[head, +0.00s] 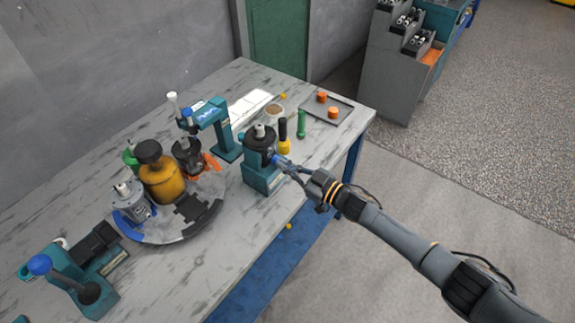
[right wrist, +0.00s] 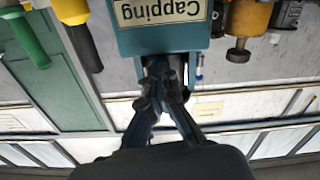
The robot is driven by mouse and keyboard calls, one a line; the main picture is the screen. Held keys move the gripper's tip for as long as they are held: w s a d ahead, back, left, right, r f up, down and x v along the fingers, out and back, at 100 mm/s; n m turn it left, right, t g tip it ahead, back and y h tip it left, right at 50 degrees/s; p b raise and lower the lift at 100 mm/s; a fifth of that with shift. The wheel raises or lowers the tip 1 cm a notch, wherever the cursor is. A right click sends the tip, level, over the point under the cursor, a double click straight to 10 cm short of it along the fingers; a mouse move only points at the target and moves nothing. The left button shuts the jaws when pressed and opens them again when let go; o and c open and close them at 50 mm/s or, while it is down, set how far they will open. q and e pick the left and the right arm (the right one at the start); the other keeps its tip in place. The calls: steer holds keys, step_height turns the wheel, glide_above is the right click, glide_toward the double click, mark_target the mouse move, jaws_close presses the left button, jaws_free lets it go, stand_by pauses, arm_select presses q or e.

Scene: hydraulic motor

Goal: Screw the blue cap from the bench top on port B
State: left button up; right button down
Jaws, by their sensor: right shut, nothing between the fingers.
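A dark motor (head: 259,141) with a light shaft end on top sits on the teal capping stand (head: 261,180). The stand, with its upside-down "Capping" label (right wrist: 162,8), also shows in the right wrist view. My right gripper (head: 284,164) is at the motor's right side, close against the stand. In the right wrist view its fingers (right wrist: 164,82) are together with nothing seen between them. A small blue patch (head: 283,157) shows by the fingertips; I cannot tell whether it is the blue cap on a port. Port B is not readable. My left gripper is out of view.
A yellow-and-black tool (head: 284,136) and a green one (head: 301,124) stand behind the gripper. A grey tray (head: 340,103) holds orange caps. A round turntable (head: 170,233) with several parts and a teal press (head: 222,128) are to the left.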

steer(key=m, duration=0.2)
steer(key=r+m, duration=0.1)
steer(key=m, duration=0.1)
steer(key=shift+a+p, duration=0.35)
steer(key=c, duration=1.4)
jaws_free()
steer(key=shift+w, duration=0.1)
steer(key=shift+c, duration=0.2)
steer(key=shift+a+f, duration=0.1)
steer(key=shift+a, duration=0.05)
steer(key=shift+d+f, duration=0.2)
steer(key=shift+f, duration=0.15)
